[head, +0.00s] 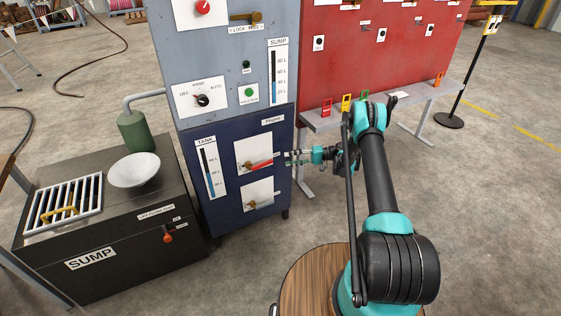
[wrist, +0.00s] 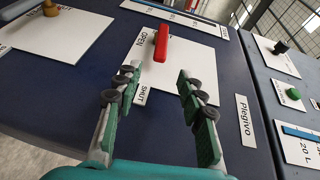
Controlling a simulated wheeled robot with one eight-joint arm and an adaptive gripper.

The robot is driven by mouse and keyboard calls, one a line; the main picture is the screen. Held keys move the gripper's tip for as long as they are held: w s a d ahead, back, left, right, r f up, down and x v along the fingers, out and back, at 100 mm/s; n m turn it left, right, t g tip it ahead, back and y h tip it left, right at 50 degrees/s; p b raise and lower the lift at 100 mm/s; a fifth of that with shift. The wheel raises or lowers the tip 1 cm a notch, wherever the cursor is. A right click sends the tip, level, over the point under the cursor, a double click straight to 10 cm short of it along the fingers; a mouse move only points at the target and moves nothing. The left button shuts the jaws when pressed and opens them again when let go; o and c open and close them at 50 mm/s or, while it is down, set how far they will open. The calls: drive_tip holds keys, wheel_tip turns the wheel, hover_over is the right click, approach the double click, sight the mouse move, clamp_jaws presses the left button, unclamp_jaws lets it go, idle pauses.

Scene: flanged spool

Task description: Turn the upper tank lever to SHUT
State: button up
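The upper tank lever (head: 262,164) has a red handle and sits on a white plate (head: 243,150) on the blue tank panel. Its handle points right, towards my gripper, in the head view. In the wrist view the red handle (wrist: 161,43) lies just beyond my fingertips, roughly in line with the gap. The plate's edge carries OPEN (wrist: 147,41) and SHUT (wrist: 140,96) labels. My gripper (wrist: 157,76) is open and empty, its fingers apart. In the head view my gripper (head: 288,157) is at the panel's right side, close to the handle's end.
A lower brass lever (head: 251,205) sits on its own plate below. The black sump box (head: 100,255) with a white bowl (head: 134,170) stands left. A grey bench (head: 330,122) with coloured padlocks stands behind my arm. A Plegivo label (wrist: 244,120) is right of my fingers.

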drive_tip(key=shift+w+d+r, duration=0.1)
drive_tip(key=shift+w+d, duration=0.05)
drive_tip(key=shift+d, duration=0.85)
drive_tip(key=shift+c, duration=0.2)
